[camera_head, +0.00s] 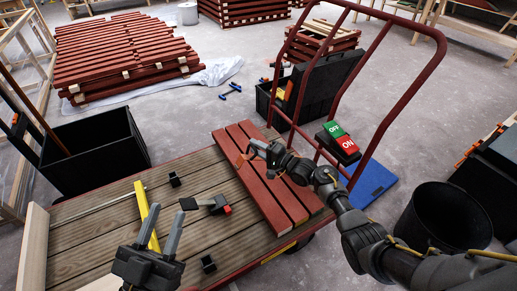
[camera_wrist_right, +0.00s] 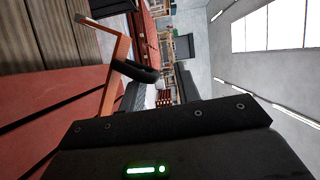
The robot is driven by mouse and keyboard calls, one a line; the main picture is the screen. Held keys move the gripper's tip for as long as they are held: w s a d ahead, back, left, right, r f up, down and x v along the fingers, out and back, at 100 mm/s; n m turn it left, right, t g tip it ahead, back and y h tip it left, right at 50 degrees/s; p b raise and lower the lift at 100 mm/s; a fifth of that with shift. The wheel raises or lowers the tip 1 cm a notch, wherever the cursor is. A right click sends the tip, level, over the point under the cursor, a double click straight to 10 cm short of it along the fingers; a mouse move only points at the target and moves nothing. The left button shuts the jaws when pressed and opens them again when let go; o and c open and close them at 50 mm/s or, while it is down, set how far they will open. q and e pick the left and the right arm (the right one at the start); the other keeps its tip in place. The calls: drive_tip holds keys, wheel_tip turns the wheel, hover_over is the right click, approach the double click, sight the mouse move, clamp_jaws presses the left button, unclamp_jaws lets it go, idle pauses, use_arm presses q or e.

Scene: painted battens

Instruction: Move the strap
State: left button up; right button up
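A thin orange angled piece (camera_head: 242,161), which may be the strap, is at the left edge of the red battens (camera_head: 268,178) on the trolley deck. The right wrist view shows it as a bent orange band (camera_wrist_right: 112,85) with a black curved part beside it. My right gripper (camera_head: 257,151) is right beside or at this orange piece; the contact and its finger gap are unclear.
The plank deck (camera_head: 92,219) also holds small black blocks (camera_head: 174,180) and a black tool with an orange-red end (camera_head: 221,206). Black bins (camera_head: 97,150) (camera_head: 443,220) stand either side.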

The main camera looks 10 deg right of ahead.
drive_tip(key=shift+d+f, duration=0.1)
drive_tip(key=shift+d, duration=0.15)
